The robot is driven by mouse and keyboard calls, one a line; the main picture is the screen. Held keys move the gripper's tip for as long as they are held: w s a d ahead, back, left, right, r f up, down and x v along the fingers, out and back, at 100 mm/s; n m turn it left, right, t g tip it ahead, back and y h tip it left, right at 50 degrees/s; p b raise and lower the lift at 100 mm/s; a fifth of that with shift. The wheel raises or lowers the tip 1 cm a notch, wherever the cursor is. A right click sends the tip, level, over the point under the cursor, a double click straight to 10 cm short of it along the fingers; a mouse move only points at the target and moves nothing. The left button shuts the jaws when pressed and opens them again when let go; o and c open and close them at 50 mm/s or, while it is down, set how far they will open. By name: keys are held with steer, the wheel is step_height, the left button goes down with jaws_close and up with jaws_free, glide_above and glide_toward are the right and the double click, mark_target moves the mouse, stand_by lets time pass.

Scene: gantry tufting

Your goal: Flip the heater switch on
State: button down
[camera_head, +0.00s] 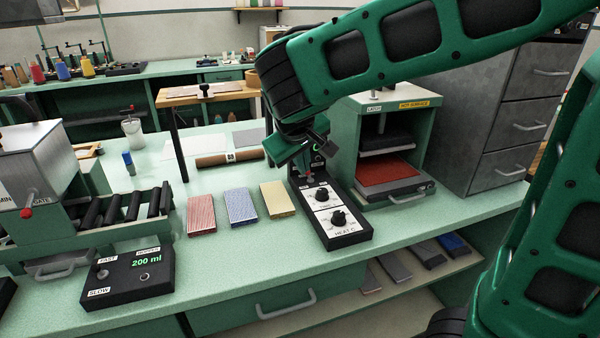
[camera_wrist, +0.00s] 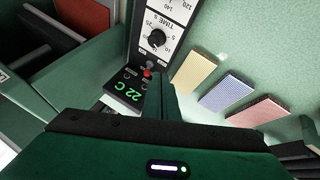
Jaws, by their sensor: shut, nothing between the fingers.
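The black heater control box (camera_head: 345,236) stands on the green bench in front of the press, with two dials on white plates, the nearer marked HEAT C. In the wrist view its upper end shows a TIME dial (camera_wrist: 157,39), a small red-tipped switch (camera_wrist: 147,73) and a green display reading 22 C (camera_wrist: 127,92). My gripper (camera_head: 307,172) is over the far end of the box and hides part of it. In the wrist view my gripper (camera_wrist: 160,78) is shut and empty, its tips close beside the red switch. I cannot tell whether they touch it.
The press (camera_head: 345,130), labelled HOT SURFACE, stands right behind the box, with a red pad (camera_head: 386,172) inside. Red, blue and yellow blocks (camera_head: 279,198) lie left of the box. A 200 ml control box (camera_head: 128,278) is at front left.

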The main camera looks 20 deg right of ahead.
steer(key=a, duration=0.1)
steer(key=w+a, duration=0.1)
steer(key=a, duration=0.1)
steer(key=shift+w+a+r+n+t, duration=0.15)
steer(key=shift+a+r+n+t, duration=0.15)
steer(key=shift+n, duration=0.1)
steer(key=shift+d, duration=0.1)
glide_toward(301, 187)
steer(key=w, duration=0.1)
steer(key=w+f, duration=0.1)
steer(key=w+a, duration=0.1)
steer(key=shift+a+f, duration=0.1)
steer(key=shift+f, duration=0.2)
steer(key=d, duration=0.1)
steer(key=w+d, duration=0.1)
steer(key=shift+w+d+f, duration=0.3)
steer(key=shift+d+f, duration=0.05)
steer(key=shift+f, duration=0.05)
steer(key=shift+w+d, duration=0.3)
steer(key=shift+d, duration=0.25)
steer(key=shift+a, duration=0.1)
steer(key=shift+r, duration=0.1)
